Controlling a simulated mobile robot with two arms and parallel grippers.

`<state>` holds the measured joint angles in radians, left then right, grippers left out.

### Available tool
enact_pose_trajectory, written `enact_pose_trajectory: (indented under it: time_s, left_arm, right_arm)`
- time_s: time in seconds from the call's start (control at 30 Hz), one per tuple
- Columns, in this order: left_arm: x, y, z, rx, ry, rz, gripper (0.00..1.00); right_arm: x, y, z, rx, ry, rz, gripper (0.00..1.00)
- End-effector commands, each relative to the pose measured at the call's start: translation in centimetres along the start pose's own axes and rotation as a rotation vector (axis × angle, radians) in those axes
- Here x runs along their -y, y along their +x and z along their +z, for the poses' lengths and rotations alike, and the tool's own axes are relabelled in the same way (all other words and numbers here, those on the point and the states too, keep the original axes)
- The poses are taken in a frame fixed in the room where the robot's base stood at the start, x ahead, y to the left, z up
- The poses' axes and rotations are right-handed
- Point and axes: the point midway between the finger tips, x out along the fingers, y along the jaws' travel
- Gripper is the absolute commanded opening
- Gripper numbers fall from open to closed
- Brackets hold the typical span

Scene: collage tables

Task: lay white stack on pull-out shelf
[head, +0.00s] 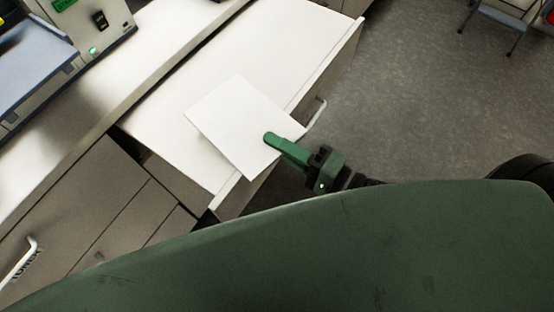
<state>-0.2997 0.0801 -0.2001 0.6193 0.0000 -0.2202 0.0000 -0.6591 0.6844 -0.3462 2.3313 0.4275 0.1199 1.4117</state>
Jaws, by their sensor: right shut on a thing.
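The white stack (232,118) is a flat, square white sheet or thin pile over the pull-out shelf (285,45). The other finger is hidden beneath. The stack's near corner reaches over the shelf's front edge. I cannot tell whether its underside touches the shelf. The white shelf is pulled out from the cabinet, with a raised front lip and a handle on its front. My left gripper is not in view.
A machine (92,30) with a green light stands on the white counter (110,75) at upper left. Grey cabinet fronts (85,205) are below it. The shelf's upper part is bare. Grey floor (420,90) lies open to the right, with a stool (505,20) at the top right.

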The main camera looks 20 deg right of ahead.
Motion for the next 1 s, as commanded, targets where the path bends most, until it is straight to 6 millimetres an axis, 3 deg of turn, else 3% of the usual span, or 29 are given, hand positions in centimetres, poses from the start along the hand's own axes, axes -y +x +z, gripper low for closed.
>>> enact_pose_trajectory:
  time_s: [0.5, 0.9, 0.93, 1.0]
  left_arm:
    - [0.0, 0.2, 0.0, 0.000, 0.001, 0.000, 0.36]
    - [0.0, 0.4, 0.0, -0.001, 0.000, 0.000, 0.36]
    - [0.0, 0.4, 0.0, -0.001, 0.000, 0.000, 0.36]
    - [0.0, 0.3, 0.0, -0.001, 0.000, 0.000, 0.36]
  right_arm:
    - [-5.9, 0.0, 0.0, -0.001, -0.001, -0.004, 0.00]
    - [-6.4, 0.0, 0.0, 0.000, 0.000, -0.004, 0.00]
    - [-6.5, 0.0, 0.0, 0.000, 0.000, -0.001, 0.16]
    - [-6.4, 0.0, 0.0, 0.000, 0.000, -0.001, 0.33]
